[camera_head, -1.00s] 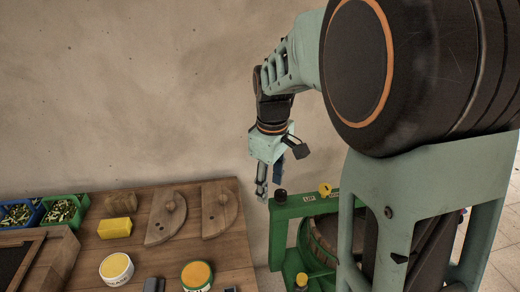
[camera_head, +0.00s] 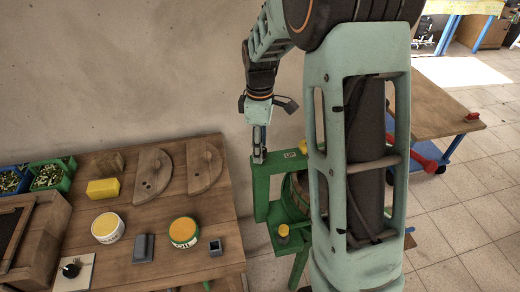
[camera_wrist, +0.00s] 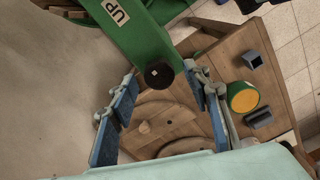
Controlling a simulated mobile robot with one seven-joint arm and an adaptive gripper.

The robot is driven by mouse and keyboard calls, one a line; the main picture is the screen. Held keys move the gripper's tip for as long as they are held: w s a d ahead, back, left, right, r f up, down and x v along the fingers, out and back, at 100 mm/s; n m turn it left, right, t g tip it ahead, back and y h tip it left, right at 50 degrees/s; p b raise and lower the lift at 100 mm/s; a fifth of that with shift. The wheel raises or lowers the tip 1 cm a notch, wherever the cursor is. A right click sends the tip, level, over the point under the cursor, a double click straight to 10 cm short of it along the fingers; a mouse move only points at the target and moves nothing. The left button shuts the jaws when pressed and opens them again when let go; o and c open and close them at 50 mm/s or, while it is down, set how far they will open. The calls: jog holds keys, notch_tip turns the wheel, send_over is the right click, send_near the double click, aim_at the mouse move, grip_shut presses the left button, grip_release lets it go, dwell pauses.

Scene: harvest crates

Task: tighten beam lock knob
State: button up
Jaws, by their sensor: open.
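A round black knob (camera_wrist: 159,75) sits on the end of the green beam (camera_wrist: 132,38), near a label reading "UP". In the wrist view it lies between the spread fingers of my gripper (camera_wrist: 160,84); whether they touch it, I cannot tell. In the head view my open gripper (camera_head: 259,157) points down over the left end of the green beam (camera_head: 281,162), and its fingers hide the knob there.
A wooden bench (camera_head: 218,233) on the left holds a yellow block (camera_head: 103,189), tins (camera_head: 184,232), half-round boards (camera_head: 205,167) and green and blue bins. A wooden barrel (camera_head: 292,196) stands below the beam. A wooden table (camera_head: 440,112) stands at right.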

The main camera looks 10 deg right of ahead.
jog(key=shift+f, duration=1)
jog(key=shift+c, duration=0.2)
jog(key=c, duration=1.1)
